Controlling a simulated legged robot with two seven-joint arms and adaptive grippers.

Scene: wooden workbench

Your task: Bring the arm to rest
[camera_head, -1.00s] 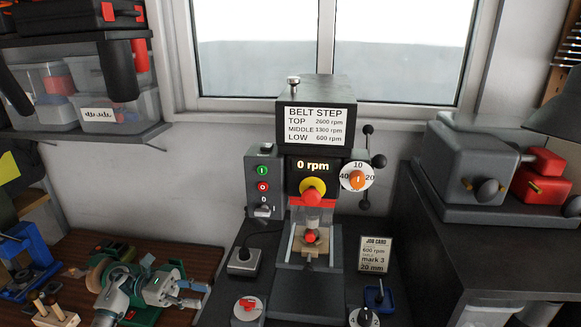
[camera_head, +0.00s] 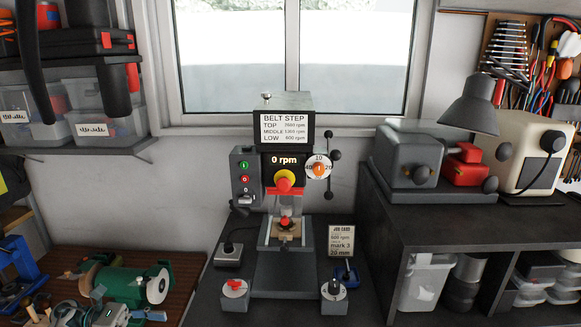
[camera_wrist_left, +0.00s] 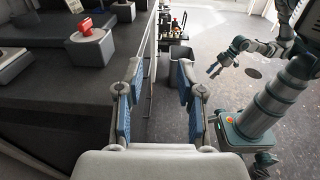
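My left arm shows at the bottom left of the head view. Its gripper (camera_head: 148,316) is low in the frame, in front of the green bench grinder (camera_head: 125,283), cut by the lower edge. In the left wrist view its two blue-padded fingers (camera_wrist_left: 158,100) stand wide apart with nothing between them. My other arm shows at the right of that view, beside my grey and teal body. Its gripper (camera_wrist_left: 219,66) is small and hangs over the floor, away from the bench; its opening is unclear. It is not in the head view.
The drill press (camera_head: 285,175) stands mid-bench, its display reading 0 rpm. The job card (camera_head: 341,240) and knob boxes are around its base. A bin (camera_wrist_left: 178,62) stands on open floor.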

